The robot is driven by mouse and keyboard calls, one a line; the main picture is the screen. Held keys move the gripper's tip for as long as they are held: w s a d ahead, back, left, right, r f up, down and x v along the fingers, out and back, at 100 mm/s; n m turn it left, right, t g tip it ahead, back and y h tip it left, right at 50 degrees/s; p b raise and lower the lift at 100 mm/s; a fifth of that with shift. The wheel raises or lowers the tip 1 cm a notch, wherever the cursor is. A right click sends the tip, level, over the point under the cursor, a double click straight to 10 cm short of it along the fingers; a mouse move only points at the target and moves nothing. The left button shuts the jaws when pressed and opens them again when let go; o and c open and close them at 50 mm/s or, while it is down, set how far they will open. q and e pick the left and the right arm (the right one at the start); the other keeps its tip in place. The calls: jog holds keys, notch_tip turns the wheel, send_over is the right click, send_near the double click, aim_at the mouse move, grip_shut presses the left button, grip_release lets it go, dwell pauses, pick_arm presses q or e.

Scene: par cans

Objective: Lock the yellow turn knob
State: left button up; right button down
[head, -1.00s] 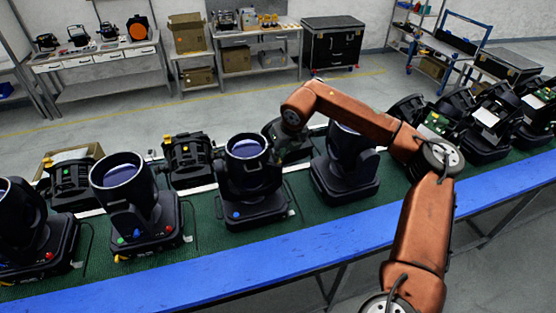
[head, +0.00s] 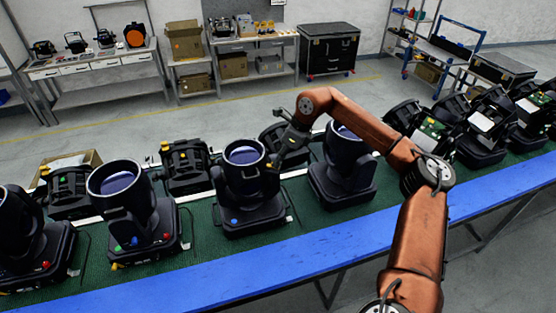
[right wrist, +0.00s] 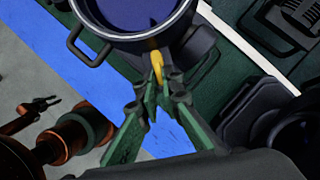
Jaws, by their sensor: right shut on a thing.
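A black par can (head: 247,185) with a round lens stands on the green bench top, near the middle of the head view. My right gripper (head: 277,163) reaches its upper right side from behind. In the right wrist view, the yellow turn knob (right wrist: 156,62) sticks out from the side of the can's round head (right wrist: 132,38). The green fingers of my right gripper (right wrist: 158,88) are shut on the knob's lower end. In the head view the knob is hidden or too small to tell.
More par cans stand close on both sides, one at left (head: 128,215) and one at right (head: 342,170), with others behind. The blue front edge (head: 250,262) of the bench is clear. An open cardboard box (head: 68,160) stands at the back left.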

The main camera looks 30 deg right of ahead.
jog(key=shift+d, duration=0.1)
dwell(0.3)
jog(key=c, duration=2.2)
grip_release()
jog(key=shift+d, duration=0.1)
jog(key=shift+o, duration=0.5)
jog(key=shift+r, duration=0.1)
jog(key=v, duration=1.1)
jog(key=shift+r, duration=0.35)
jog(key=shift+d, duration=0.1)
